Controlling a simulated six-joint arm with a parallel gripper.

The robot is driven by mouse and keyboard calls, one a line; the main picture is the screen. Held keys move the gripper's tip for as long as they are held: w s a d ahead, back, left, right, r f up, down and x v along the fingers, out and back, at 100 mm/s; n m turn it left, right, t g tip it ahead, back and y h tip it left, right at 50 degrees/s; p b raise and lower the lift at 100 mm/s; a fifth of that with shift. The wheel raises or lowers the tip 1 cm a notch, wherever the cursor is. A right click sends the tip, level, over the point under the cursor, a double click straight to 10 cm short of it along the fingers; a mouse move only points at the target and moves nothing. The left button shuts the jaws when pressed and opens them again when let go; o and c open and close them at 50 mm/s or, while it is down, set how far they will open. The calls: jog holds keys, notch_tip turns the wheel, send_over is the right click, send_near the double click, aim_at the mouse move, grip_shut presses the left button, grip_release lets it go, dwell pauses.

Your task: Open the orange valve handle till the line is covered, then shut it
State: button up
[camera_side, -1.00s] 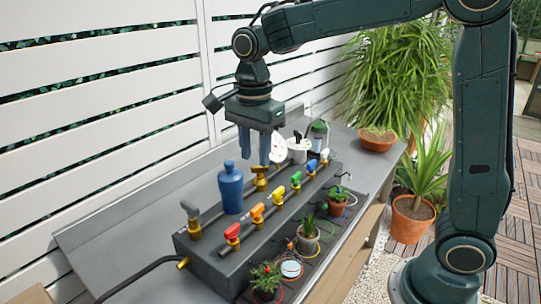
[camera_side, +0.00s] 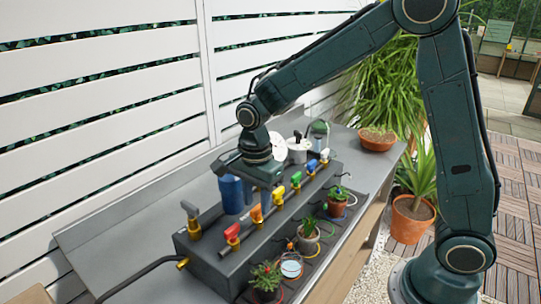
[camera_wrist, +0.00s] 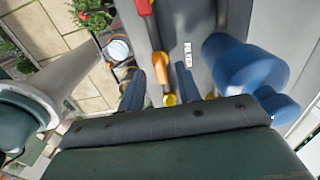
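The orange valve handle (camera_side: 257,213) sits on the manifold, between the red and amber handles. In the wrist view the orange handle (camera_wrist: 159,65) shows between the two blue fingers. My gripper (camera_wrist: 159,88) is open, with a finger on each side of the handle; I cannot tell whether either touches it. In the side view my gripper (camera_side: 262,196) is low over the manifold and its fingertips are partly hidden. A small pale cup (camera_side: 291,267) stands in front of the manifold, and it shows in the wrist view (camera_wrist: 118,48). I cannot make out its line.
A blue bottle (camera_side: 231,192) stands close behind my gripper, also near it in the wrist view (camera_wrist: 243,65). Potted plants (camera_side: 308,240) line the front. A grey lever (camera_side: 190,212) stands at the manifold's left end.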

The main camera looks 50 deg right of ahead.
jog(key=shift+f, duration=0.6)
jog(key=shift+c, duration=0.4)
grip_shut()
